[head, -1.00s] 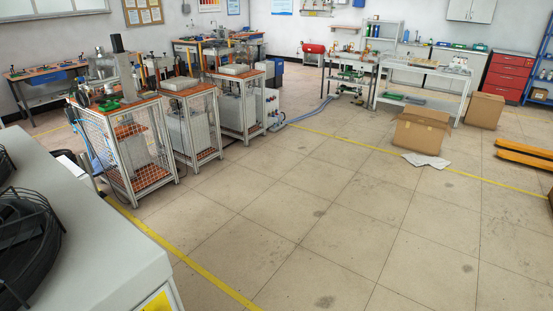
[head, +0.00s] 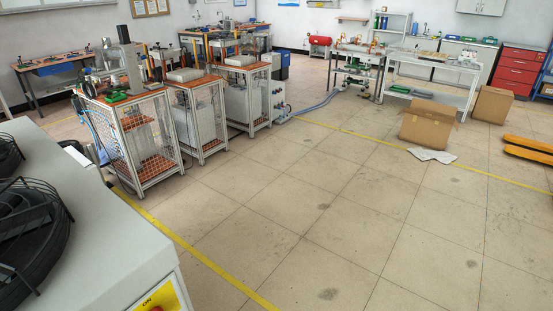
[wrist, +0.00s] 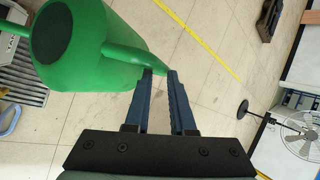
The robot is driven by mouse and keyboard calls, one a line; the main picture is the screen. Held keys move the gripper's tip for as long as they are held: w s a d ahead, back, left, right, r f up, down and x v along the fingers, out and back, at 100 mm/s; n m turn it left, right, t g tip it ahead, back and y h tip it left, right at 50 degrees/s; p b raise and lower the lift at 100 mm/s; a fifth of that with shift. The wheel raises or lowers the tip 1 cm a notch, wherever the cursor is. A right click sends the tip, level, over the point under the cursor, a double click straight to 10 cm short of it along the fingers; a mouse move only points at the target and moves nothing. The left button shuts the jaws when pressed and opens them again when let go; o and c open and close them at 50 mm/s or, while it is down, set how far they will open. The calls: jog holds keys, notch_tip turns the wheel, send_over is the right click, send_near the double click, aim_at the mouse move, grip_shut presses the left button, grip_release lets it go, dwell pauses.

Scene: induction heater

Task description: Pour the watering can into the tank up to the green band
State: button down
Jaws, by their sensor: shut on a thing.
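In the wrist view, the green watering can (wrist: 85,45) hangs at the upper left with a dark round patch on its body. Its green handle (wrist: 128,55) runs to my gripper (wrist: 160,73), which is shut on it with the two dark blue fingers close together. The can's tilt relative to the floor is hard to tell from this view. Neither the can nor my gripper shows in the head view. I cannot pick out a tank with a green band in either view.
In the head view, a grey cabinet (head: 110,235) with black fan-like units (head: 35,240) fills the lower left. Caged carts (head: 135,145) stand beyond it. A cardboard box (head: 425,125) stands right of centre. The middle floor is clear. The wrist view shows a fan (wrist: 303,135).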

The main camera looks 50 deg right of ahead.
jog(key=shift+g+h, duration=0.3)
jog(key=shift+g, duration=0.4)
jog(key=shift+w+a+r, duration=0.2)
jog(key=shift+w+r, duration=0.55)
jog(key=shift+r, duration=0.05)
jog(key=shift+w+a+r, duration=0.15)
jog(key=shift+w+r, duration=0.55)
jog(key=shift+r, duration=0.1)
dwell(3.2)
jog(key=shift+s+p, duration=0.1)
jog(key=shift+p, duration=0.2)
dwell(1.2)
jog(key=shift+s+d+f+t+p, duration=0.15)
jog(key=shift+s+f+t+p, duration=0.25)
jog(key=shift+s+f+p, duration=0.45)
jog(key=shift+s, duration=0.1)
